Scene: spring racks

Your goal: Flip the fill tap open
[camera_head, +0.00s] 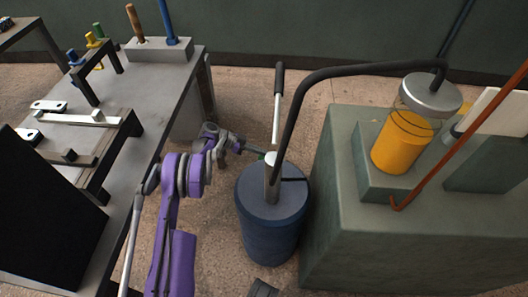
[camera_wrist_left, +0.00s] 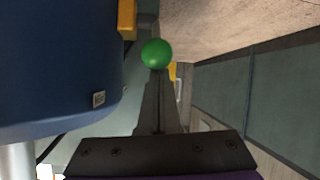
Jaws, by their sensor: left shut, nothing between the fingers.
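A green ball knob (camera_wrist_left: 156,53), apparently the fill tap's handle end, shows in the left wrist view right at my fingertips. In the head view only a small speck of green (camera_head: 261,156) shows beside the blue drum (camera_head: 270,225), near the post on its lid. My left gripper (camera_head: 256,151) reaches in from the left beside the drum top. In the left wrist view its dark fingers (camera_wrist_left: 157,75) are shut with nothing between them, pointing at the knob; whether they touch it I cannot tell. The tap's body is mostly hidden. My right gripper is not identifiable.
A black hose (camera_head: 290,110) arches from the drum area to a jar of orange liquid (camera_head: 402,142) on the green block (camera_head: 340,215) at right. A grey bench (camera_head: 135,100) with brackets stands left.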

